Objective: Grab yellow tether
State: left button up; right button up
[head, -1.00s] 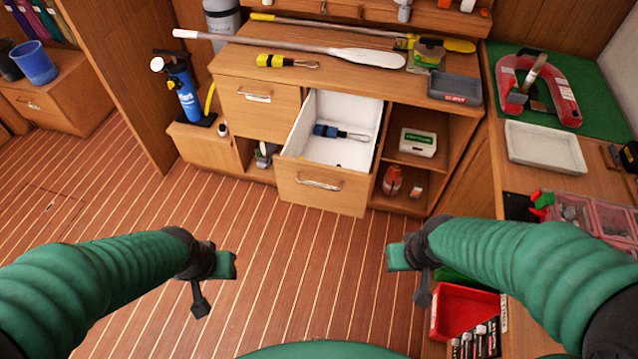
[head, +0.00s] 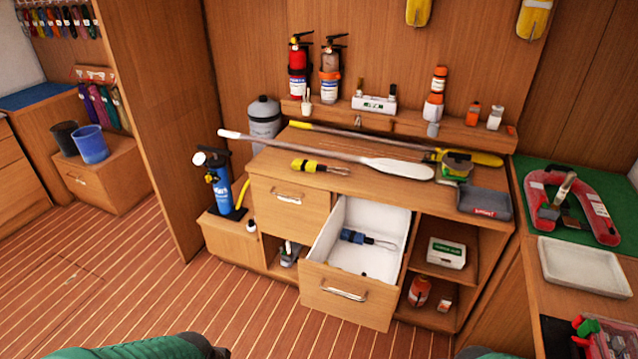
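A coiled yellow tether (head: 318,167) with a metal loop at its right end lies on the wooden cabinet top, in front of a long oar. A similar blue coiled tether (head: 366,239) lies inside the open white-lined drawer (head: 348,294) below. My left arm shows only as a green sleeve at the bottom edge, and a sliver of my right arm shows at the bottom right. Both grippers are out of the picture.
A white-bladed oar (head: 330,156) lies behind the yellow tether. A grey tray (head: 484,202) sits at the top's right end. The open drawer juts out in front. A blue pump (head: 220,184) stands left of the cabinet. Floor in front is clear.

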aim_at(304, 165)
jog(key=i+j+z, duration=0.15)
jog(key=i+j, duration=0.25)
jog(key=i, duration=0.2)
jog(key=i+j+z, duration=0.15)
jog(key=i+j, duration=0.35)
jog(key=i, duration=0.1)
